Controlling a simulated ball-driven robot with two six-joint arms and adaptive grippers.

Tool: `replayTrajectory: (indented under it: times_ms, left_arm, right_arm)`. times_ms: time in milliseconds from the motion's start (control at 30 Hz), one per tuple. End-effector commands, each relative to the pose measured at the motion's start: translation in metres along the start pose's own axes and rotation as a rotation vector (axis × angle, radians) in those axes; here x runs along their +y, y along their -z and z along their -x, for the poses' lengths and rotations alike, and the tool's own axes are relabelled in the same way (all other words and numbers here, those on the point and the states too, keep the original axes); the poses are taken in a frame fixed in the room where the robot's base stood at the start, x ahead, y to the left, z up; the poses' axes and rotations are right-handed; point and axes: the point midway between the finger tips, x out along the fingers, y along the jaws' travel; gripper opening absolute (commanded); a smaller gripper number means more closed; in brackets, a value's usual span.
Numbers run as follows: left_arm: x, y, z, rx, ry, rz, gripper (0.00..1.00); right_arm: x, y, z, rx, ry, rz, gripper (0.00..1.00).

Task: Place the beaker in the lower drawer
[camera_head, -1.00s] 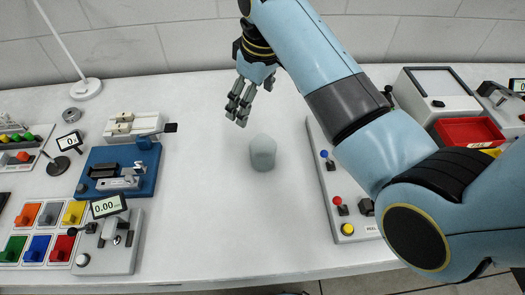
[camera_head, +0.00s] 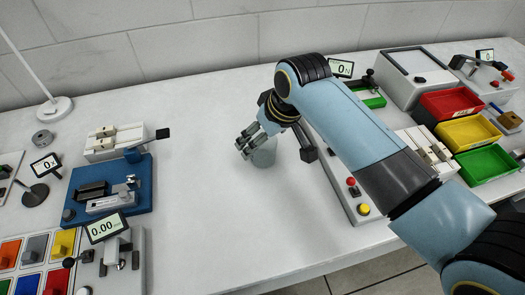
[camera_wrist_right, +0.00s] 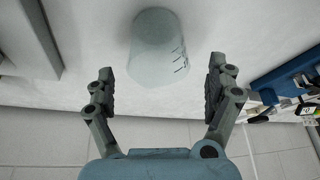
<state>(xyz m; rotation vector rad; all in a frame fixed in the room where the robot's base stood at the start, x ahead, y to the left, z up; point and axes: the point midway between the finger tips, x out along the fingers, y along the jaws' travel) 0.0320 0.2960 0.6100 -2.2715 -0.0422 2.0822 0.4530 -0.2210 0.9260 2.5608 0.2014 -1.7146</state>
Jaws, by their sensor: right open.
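The beaker (camera_head: 265,153), pale and translucent grey, stands on the white table near the middle in the head view. In the right wrist view the beaker (camera_wrist_right: 158,48) shows dark graduation marks and lies ahead of the fingertips, centred between their lines. My right gripper (camera_head: 246,143) is open beside the beaker and partly covers it in the head view. In the wrist view its fingers (camera_wrist_right: 163,72) are spread wide with nothing between the pads. My left gripper is not in view. I cannot make out a lower drawer in these frames.
A control panel (camera_head: 341,190) with buttons stands right of the beaker. Red (camera_head: 452,102), yellow (camera_head: 468,133) and green (camera_head: 486,163) bins stand farther right. A blue fixture (camera_head: 118,200) and a grey gauge device (camera_head: 118,262) stand left. The table between is clear.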

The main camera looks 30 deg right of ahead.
Motion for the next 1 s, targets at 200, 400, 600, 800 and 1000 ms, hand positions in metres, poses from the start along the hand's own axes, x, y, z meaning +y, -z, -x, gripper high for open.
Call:
replayTrajectory:
  times_ms: [200, 400, 600, 800, 1000]
  left_arm:
    - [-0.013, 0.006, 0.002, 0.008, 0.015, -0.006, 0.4]
    - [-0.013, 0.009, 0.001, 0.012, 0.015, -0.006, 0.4]
    - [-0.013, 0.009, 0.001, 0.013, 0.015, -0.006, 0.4]
    - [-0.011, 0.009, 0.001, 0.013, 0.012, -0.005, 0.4]
    - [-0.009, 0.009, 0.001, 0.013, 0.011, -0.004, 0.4]
  right_arm:
    - [0.001, -0.004, -0.021, -0.004, 0.0, 0.0, 0.88]
    - [0.003, -0.007, -0.051, -0.002, 0.0, 0.0, 0.88]
    - [0.002, -0.007, -0.058, 0.0, -0.001, 0.001, 0.88]
    - [0.002, -0.007, -0.058, -0.001, -0.001, 0.001, 0.78]
    - [0.003, -0.007, -0.058, -0.001, -0.001, 0.001, 0.52]
